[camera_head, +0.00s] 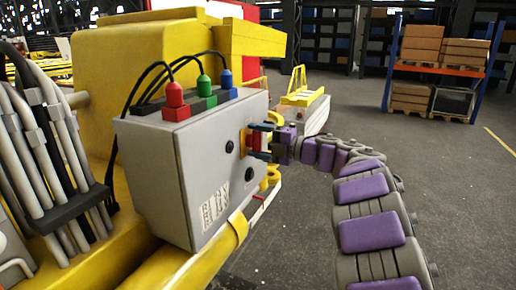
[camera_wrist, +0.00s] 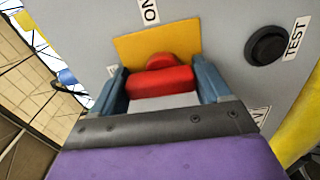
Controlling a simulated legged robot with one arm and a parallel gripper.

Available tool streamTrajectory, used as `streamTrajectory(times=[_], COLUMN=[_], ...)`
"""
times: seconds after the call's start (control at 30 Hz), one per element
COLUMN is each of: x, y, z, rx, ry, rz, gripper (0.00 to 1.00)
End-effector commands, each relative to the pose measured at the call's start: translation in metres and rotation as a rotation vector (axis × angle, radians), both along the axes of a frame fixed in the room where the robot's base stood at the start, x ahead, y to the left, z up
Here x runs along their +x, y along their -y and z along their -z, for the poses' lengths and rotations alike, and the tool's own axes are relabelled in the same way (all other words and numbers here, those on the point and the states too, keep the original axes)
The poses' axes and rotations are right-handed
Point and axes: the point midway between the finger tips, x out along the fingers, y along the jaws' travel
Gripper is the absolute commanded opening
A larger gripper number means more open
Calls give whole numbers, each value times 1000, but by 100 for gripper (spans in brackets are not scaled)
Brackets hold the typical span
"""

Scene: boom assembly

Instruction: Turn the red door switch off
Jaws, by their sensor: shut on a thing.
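The red switch (camera_wrist: 160,82) has a bar-shaped handle and a rounded red part behind it, on a yellow plate (camera_wrist: 128,46). The plate is on the side of a grey control box (camera_head: 150,165). My gripper (camera_head: 254,141) is at that side of the box, with its blue-grey fingers on either side of the red handle. In the wrist view my gripper (camera_wrist: 161,84) is shut on the handle. An "ON" label (camera_wrist: 149,11) is just beyond the yellow plate. The lower part of the switch is hidden by my gripper.
A black TEST button (camera_wrist: 268,46) is to the right of the switch. Red (camera_head: 175,103), green (camera_head: 205,92) and blue (camera_head: 226,84) cable plugs stand on the box. Yellow machinery (camera_head: 130,60) surrounds it. A shelf with boxes (camera_head: 437,70) is far right. Floor is clear beyond my arm.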

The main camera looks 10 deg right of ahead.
Motion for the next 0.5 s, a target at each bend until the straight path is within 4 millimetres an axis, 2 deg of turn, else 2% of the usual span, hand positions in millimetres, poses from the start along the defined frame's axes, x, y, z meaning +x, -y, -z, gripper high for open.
streamTrajectory(times=[0.03, 0.5], x=[0, 0], y=[-1, -1], z=[5, 4], rx=[-12, -44], ry=[8, 49], rz=[-2, -2], gripper=[46, 46])
